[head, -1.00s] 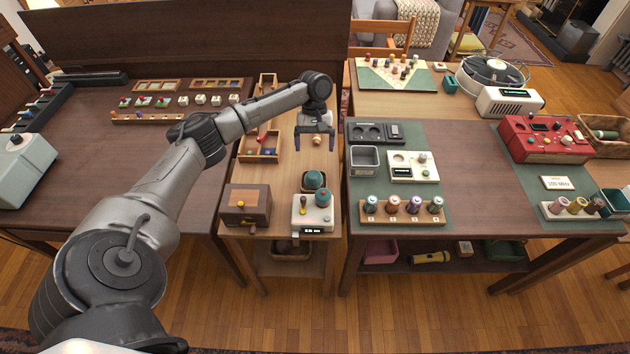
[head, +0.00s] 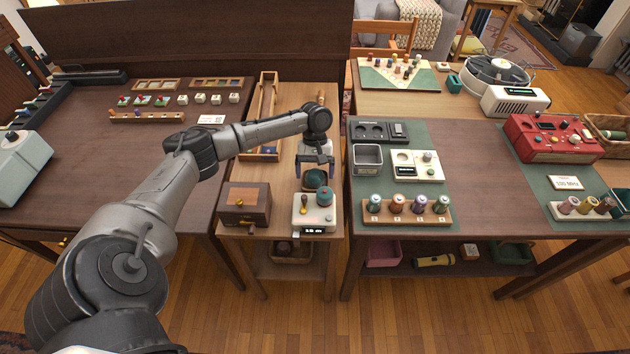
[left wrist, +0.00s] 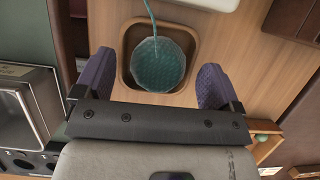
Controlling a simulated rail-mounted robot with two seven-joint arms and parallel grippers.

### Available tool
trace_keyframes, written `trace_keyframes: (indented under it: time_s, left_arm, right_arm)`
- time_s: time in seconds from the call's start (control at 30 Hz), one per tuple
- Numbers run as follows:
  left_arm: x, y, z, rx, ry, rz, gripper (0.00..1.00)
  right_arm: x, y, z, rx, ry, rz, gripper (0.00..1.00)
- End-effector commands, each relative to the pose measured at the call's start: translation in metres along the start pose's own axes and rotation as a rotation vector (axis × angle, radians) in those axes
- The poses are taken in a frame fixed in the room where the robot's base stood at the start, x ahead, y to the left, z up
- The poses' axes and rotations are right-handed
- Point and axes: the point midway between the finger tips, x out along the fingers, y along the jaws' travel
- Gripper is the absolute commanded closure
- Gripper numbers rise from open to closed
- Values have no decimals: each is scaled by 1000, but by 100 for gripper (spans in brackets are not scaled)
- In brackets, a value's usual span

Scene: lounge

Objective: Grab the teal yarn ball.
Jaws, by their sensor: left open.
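The teal yarn ball (head: 314,180) sits in a small wooden tray (left wrist: 127,80) on the narrow middle table. In the left wrist view the ball (left wrist: 158,66) is round and ribbed, with a teal strand running up toward a white device. My left gripper (head: 315,173) is open above the tray. In the left wrist view its two dark fingertips (left wrist: 156,82) stand apart on the left and right of the ball. I cannot tell the height left between them. The gripper partly hides the ball and tray in the head view. My right gripper is not in view.
The white device (head: 314,222), with a second teal round thing (head: 324,196) on top, stands just in front of the tray. A wooden box (head: 245,204) stands to its left. A grey metal bin (head: 367,159) stands on the table to the right.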

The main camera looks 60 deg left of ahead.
Motion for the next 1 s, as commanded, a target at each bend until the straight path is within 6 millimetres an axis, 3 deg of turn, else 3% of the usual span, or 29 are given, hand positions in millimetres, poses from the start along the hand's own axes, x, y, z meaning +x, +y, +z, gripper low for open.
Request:
trace_keyframes:
  time_s: [0.23, 0.8, 1.0]
  left_arm:
    - [2, 0, 0, 0, 0, 0, 11]
    - [2, 0, 0, 0, 0, 1, 64]
    - [2, 0, 0, 0, 0, 1, 68]
  right_arm:
    - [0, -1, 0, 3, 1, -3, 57]
    - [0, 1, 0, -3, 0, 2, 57]
    - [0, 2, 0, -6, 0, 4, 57]
